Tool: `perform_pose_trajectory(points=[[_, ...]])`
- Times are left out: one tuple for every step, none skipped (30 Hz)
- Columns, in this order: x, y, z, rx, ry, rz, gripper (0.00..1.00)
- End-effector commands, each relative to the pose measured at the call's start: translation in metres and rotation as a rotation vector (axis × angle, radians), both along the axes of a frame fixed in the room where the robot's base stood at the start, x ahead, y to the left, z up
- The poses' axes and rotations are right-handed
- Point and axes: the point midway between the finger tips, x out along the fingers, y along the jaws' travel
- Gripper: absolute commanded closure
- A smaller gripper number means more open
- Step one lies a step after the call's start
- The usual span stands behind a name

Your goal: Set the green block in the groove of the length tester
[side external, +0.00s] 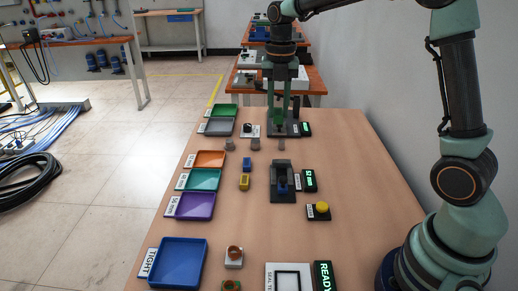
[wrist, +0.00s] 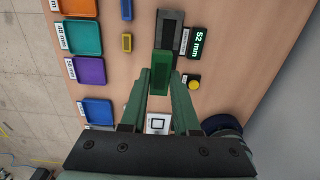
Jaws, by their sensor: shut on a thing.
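My gripper (wrist: 162,88) is shut on the green block (wrist: 160,70), which hangs between the two green fingers. In the side external view my gripper (side external: 279,106) and the green block (side external: 279,121) are held up in the air, seen against the far end of the table. The length tester (side external: 284,168) is a dark grey block with a groove, beside a display reading 52 mm. In the wrist view the tester (wrist: 180,39) shows just beyond the green block, which hides its near part. A dark blue patch shows in its groove; I cannot tell what it is.
A yellow button (side external: 321,207) sits right of the tester. A blue block (side external: 247,164) and a yellow block (side external: 244,182) lie to its left. Orange (side external: 210,159), teal (side external: 203,180) and purple (side external: 195,206) trays line the left edge. Small grey cylinders (side external: 255,144) stand behind.

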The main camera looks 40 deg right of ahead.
Motion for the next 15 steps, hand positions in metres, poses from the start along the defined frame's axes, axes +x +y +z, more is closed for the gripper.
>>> perform_pose_trajectory(points=[[-0.001, -0.012, 0.001, 0.0, -0.001, -0.004, 1.0], [-0.002, -0.016, 0.001, 0.0, -0.001, -0.003, 1.0], [-0.003, -0.021, 0.001, 0.0, -0.001, -0.002, 1.0], [-0.003, -0.023, -0.001, 0.0, 0.0, -0.001, 1.0], [-0.004, -0.024, -0.004, 0.0, 0.001, 0.0, 1.0], [-0.004, -0.025, -0.009, 0.001, 0.004, 0.001, 1.0], [-0.004, -0.026, -0.014, 0.001, 0.004, 0.002, 1.0], [-0.004, -0.026, -0.02, 0.001, 0.005, 0.002, 1.0], [-0.005, -0.025, -0.029, 0.001, 0.005, 0.002, 1.0], [-0.004, -0.025, -0.037, 0.001, 0.006, 0.002, 1.0], [-0.005, -0.025, -0.045, 0.001, 0.008, 0.002, 1.0], [-0.005, -0.025, -0.054, 0.001, 0.006, 0.002, 1.0], [-0.005, -0.025, -0.062, 0.001, 0.006, 0.002, 1.0], [-0.005, -0.025, -0.069, 0.001, 0.006, 0.002, 1.0], [-0.004, -0.025, -0.079, 0.001, 0.006, 0.002, 1.0]])
